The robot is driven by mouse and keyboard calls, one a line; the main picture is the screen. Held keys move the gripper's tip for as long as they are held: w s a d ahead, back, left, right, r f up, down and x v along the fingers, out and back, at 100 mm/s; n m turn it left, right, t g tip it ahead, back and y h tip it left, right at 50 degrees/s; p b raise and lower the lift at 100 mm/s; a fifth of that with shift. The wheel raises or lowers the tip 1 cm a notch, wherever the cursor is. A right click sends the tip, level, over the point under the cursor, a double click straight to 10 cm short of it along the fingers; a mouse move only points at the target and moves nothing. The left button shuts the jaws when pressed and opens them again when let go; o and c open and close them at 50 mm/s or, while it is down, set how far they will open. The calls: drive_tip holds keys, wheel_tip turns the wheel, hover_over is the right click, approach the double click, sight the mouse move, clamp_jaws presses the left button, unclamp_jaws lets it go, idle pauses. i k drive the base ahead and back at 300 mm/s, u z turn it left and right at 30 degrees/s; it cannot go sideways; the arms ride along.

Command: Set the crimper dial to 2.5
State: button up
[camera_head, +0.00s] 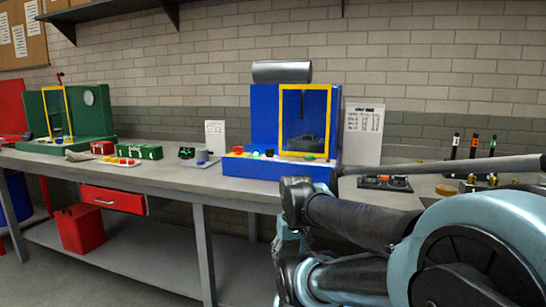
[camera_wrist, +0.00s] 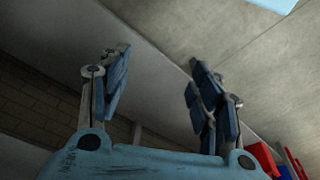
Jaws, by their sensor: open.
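A blue machine (camera_head: 265,115) with a yellow-framed window (camera_head: 305,118) stands on the bench, and a grey cylinder (camera_head: 282,72) sits on top. Its front ledge carries small coloured knobs or buttons, including a red one (camera_head: 238,149) and a green one (camera_head: 308,157). I cannot tell which part is the crimper dial, nor read any setting. My gripper (camera_wrist: 158,58) shows in the wrist view with its two fingers spread apart and nothing between them. In the head view my arm is folded in front of the bench, right of centre; its fingers cannot be made out there.
The grey bench (camera_head: 180,178) runs along the brick wall. A green machine (camera_head: 92,115) with a round pale gauge stands at the left. A printed sheet (camera_head: 363,133) stands beside the blue machine. Under the bench are a red drawer (camera_head: 113,199) and a red bin (camera_head: 80,231).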

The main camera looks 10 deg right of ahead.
sight(270, 152)
drive_tip(key=u, duration=3)
drive_tip(key=i, duration=0.5)
drive_tip(key=z, duration=2.3)
